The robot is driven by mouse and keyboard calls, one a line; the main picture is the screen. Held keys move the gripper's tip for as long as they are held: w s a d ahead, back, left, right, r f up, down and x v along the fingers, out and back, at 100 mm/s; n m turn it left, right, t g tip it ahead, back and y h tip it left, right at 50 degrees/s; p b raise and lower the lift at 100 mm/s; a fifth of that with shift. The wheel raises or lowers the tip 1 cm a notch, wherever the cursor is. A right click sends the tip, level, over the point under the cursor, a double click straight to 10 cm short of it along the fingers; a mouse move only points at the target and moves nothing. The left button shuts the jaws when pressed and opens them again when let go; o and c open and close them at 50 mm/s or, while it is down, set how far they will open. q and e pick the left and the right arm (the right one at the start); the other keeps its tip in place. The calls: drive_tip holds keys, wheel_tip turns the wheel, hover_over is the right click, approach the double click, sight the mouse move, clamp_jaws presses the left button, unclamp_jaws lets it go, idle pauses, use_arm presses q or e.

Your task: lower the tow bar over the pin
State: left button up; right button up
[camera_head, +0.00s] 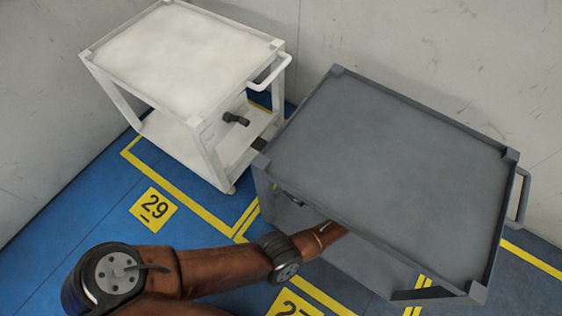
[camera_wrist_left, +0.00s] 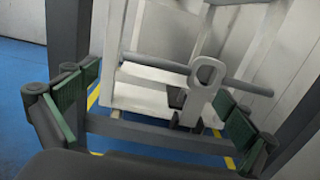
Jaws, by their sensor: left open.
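In the left wrist view, a light grey tow bar (camera_wrist_left: 195,104) stands raised, with a ring eye (camera_wrist_left: 208,73) at its top. A grey cross rod (camera_wrist_left: 150,62) runs across at the height of the ring. My left gripper (camera_wrist_left: 157,86) is open, its green pads apart on either side of the tow bar, which looks untouched. In the head view this gripper is hidden under the grey cart (camera_head: 395,170). The white cart (camera_head: 190,60) stands behind the bar, with a black fitting (camera_head: 236,119) on its facing side. I cannot make out the pin clearly. My right gripper is out of view.
A dark crossbar (camera_wrist_left: 160,135) of the grey cart's frame and its dark posts (camera_wrist_left: 68,35) are close around the left gripper. Pale walls (camera_head: 400,35) stand behind the carts. Blue floor (camera_head: 100,195) with yellow markings is clear at the left.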

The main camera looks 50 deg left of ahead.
use_arm(q)
drive_tip(key=x, duration=0.7)
drive_tip(key=shift+s+a, duration=0.15)
drive_tip(key=shift+a, duration=0.2)
drive_tip(key=shift+r, duration=0.1)
